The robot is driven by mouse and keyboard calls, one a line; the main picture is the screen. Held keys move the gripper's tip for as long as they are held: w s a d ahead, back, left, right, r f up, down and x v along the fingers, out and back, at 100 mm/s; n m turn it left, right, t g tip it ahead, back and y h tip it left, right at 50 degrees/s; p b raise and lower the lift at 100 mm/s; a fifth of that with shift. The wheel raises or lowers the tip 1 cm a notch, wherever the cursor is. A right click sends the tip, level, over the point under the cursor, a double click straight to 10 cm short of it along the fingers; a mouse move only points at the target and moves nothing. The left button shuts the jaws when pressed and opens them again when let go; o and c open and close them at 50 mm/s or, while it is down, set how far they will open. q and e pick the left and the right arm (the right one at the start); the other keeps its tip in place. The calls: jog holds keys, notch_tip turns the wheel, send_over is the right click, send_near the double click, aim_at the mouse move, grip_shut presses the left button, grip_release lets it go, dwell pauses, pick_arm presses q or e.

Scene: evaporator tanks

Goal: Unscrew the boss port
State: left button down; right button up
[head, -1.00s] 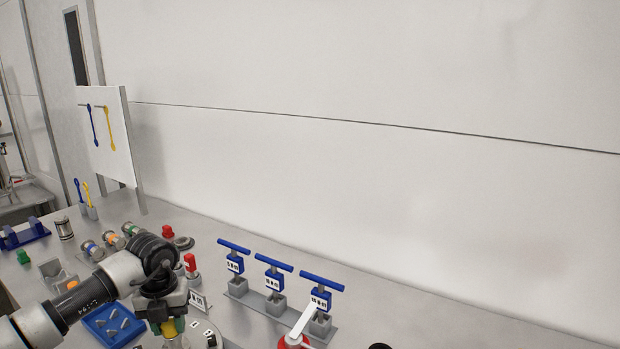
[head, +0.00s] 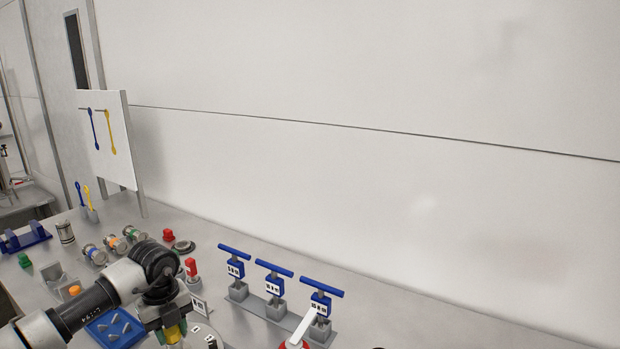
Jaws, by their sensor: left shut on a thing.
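My left gripper (head: 172,329) reaches in from the lower left and points down. It is shut on a small part with a yellow-green section, on top of a silvery round fitting (head: 174,344) at the bottom edge. This may be the boss port, but the fingers hide most of it and the frame cuts off the lower part. I cannot tell whether the part is still threaded in. My right gripper is not in view.
Three blue T-handled tools (head: 273,280) stand in grey holders to the right. A red fitting with a white lever (head: 305,326) is in front of them. A blue tray (head: 133,339) with metal pieces is left of the gripper. Several jars and fittings (head: 114,245) are behind.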

pick_arm(q)
jog(key=shift+r+n+p, duration=0.1)
jog(key=shift+n+p, duration=0.4)
jog(key=shift+n, duration=0.6)
jog(key=n, duration=0.3)
jog(key=shift+p, duration=0.4)
jog(key=c, duration=1)
grip_release()
